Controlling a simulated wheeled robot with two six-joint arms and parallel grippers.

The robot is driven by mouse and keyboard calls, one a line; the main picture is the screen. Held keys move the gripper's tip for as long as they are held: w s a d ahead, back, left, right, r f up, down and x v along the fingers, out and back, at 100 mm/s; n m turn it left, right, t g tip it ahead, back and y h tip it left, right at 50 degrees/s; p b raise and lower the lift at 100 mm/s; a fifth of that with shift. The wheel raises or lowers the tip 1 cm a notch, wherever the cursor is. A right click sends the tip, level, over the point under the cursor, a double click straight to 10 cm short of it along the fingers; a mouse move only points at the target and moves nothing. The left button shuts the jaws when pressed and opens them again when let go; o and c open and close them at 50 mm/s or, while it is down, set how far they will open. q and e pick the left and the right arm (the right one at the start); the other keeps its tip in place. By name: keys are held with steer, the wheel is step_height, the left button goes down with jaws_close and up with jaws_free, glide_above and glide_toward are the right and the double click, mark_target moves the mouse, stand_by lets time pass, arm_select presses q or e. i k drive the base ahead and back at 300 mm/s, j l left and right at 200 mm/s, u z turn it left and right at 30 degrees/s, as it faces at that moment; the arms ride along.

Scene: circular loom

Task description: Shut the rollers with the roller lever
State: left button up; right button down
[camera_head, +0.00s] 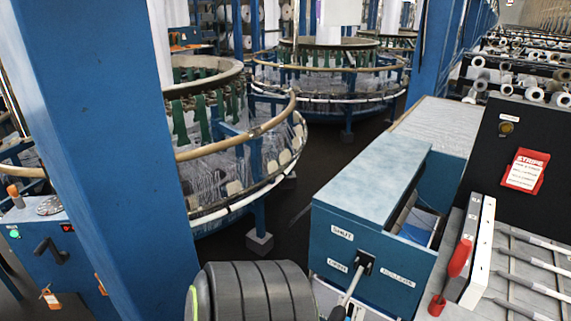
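A lever with a black mount (365,262) and a pale metal rod (352,283) sits on the front of a blue box (330,240). The rod slants down and left to a dark end at the bottom edge, where it is partly cut off. Small white labels surround the mount; their words are too small to read surely. Which lever is the roller lever and whether the rollers are open or shut cannot be told. Neither of my grippers can be made out in view.
A red-handled lever (460,257) stands on a white strip at the right. A blue post (110,150) blocks the left. Another blue box (45,262) with a black handle stands beyond it. Circular loom rings (240,140) fill the middle. Dark floor (310,190) shows between.

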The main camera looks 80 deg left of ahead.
mark_target(338, 313)
steer(key=u, duration=1.45)
